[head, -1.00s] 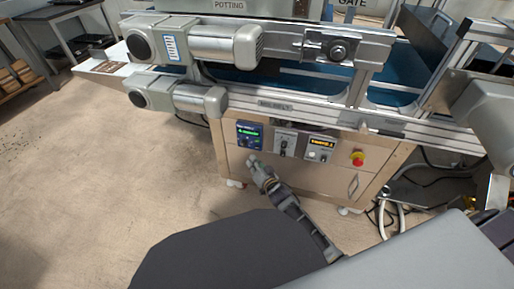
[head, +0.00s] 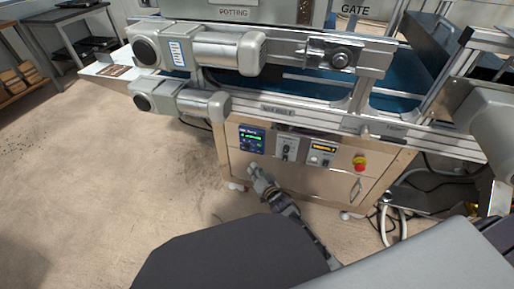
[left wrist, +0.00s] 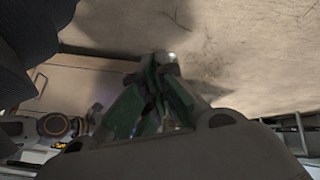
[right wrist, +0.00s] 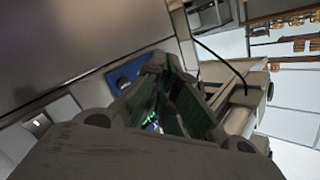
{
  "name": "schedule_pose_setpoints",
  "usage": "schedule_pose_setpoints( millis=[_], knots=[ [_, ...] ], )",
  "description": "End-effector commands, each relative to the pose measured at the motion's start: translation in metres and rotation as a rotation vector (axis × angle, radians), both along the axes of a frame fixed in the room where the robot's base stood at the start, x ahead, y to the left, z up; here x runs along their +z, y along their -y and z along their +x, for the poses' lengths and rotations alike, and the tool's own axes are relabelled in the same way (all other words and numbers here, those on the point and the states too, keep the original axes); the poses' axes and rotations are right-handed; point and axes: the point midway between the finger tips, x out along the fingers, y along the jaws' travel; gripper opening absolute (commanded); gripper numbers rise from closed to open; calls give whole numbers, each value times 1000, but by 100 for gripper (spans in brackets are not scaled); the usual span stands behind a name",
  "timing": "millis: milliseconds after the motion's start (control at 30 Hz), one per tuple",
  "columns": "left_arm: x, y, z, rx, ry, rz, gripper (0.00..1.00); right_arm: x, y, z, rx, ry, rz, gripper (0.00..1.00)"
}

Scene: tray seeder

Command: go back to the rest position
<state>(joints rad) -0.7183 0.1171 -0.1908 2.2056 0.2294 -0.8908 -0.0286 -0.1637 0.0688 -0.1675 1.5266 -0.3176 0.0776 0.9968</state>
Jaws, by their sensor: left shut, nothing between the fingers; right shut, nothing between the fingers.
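My right gripper (head: 257,173) is in front of the steel cabinet (head: 318,183) of the seeder, below its control panel. It is shut and empty; its fingers fill the middle of the right wrist view (right wrist: 163,88). The cabinet carries a small lit screen (head: 252,139), a switch plate (head: 286,148), a yellow-lit display (head: 321,150) and a red stop button (head: 360,161).
The seeder's conveyor frame with grey motors (head: 228,48) spans the top of the head view. Hoses and cables (head: 392,215) lie right of the cabinet. A grey table (head: 70,14) stands at the back left. The floor (head: 100,180) at left is clear.

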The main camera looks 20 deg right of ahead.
Motion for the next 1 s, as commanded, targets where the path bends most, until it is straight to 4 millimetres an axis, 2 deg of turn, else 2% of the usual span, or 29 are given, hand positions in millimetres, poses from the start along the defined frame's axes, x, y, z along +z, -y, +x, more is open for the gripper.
schedule_pose_setpoints(
  millis=[267, 467, 800, 1000],
  knots=[
    [0, 0, 0, 0, 0, 0, 0, 0, 0, 0, 1, 1, -7, 0],
    [0, 0, -1, 0, -3, 0, 0, -3, 1, 0, 8, 4, -86, 0],
    [-7, -2, -12, -15, -63, 19, 0, -50, 22, -11, 6, -196, -389, 0],
    [-8, -4, -19, -26, -96, 35, 0, -53, 29, -17, 28, -309, -511, 0]
  ],
)
